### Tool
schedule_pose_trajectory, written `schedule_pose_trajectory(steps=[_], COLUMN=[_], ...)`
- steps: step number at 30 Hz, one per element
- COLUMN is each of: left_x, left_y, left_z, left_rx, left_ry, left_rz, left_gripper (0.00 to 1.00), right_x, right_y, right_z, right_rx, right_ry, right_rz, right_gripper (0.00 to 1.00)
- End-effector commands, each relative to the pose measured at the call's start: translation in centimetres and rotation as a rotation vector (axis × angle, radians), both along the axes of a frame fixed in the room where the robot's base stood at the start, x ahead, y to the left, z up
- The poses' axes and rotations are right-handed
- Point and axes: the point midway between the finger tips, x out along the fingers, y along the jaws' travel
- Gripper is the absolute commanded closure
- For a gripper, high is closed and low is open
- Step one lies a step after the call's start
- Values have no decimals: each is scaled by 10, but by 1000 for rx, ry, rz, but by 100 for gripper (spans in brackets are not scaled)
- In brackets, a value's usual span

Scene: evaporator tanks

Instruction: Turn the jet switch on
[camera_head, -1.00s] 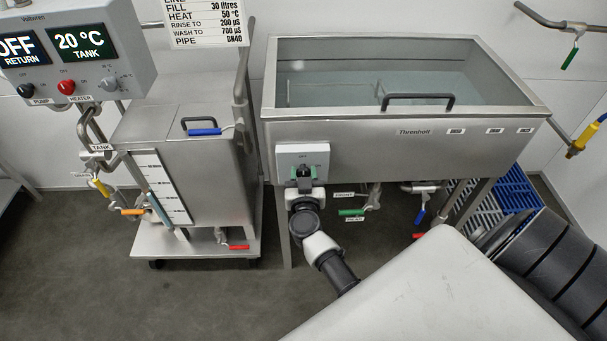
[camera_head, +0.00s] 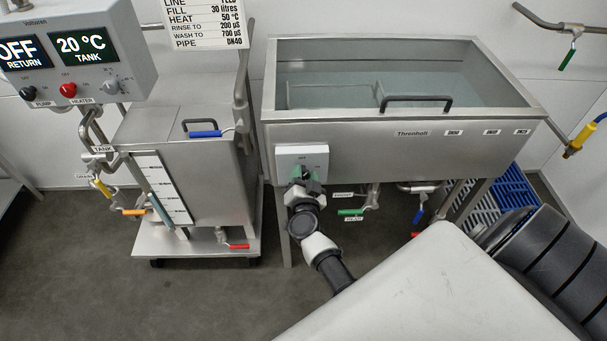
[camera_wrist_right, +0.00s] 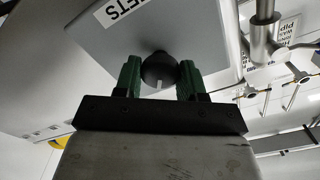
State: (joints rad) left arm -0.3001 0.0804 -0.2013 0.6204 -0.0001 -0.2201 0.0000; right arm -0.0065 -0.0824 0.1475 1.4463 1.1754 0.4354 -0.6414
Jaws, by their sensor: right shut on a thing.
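The jet switch is a light grey box (camera_head: 289,154) on the front left of the steel wash tank (camera_head: 350,133). Its black round knob (camera_wrist_right: 159,66) shows in the right wrist view, with a partly cut-off label reading "ETS" (camera_wrist_right: 121,10) on the box. My right gripper (camera_head: 302,174) reaches the box from below in the head view. Its green fingers (camera_wrist_right: 159,77) stand on either side of the knob and are shut on it. The gripper covers most of the knob in the head view. My left gripper is not in view.
A steel tank on a trolley (camera_head: 205,245) stands to the left. A control panel (camera_head: 75,50) reads OFF and 20 °C. Valves with a green handle (camera_head: 350,212) and a blue handle (camera_head: 418,216) hang below the wash tank. Blue and white crates (camera_head: 515,190) stand to its right.

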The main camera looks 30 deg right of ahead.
Motion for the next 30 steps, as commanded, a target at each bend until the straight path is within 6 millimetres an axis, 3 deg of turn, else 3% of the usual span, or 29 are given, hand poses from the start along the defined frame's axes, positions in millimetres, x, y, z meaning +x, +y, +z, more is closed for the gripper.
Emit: schedule_pose_trajectory(steps=[30], left_x=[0], left_y=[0], left_z=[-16], left_rx=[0], left_ry=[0], left_rz=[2], left_gripper=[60], right_x=[-1], right_y=[-1], right_z=[-5], right_rx=[752], right_ry=[-459], right_rz=[-1], right_gripper=[84])
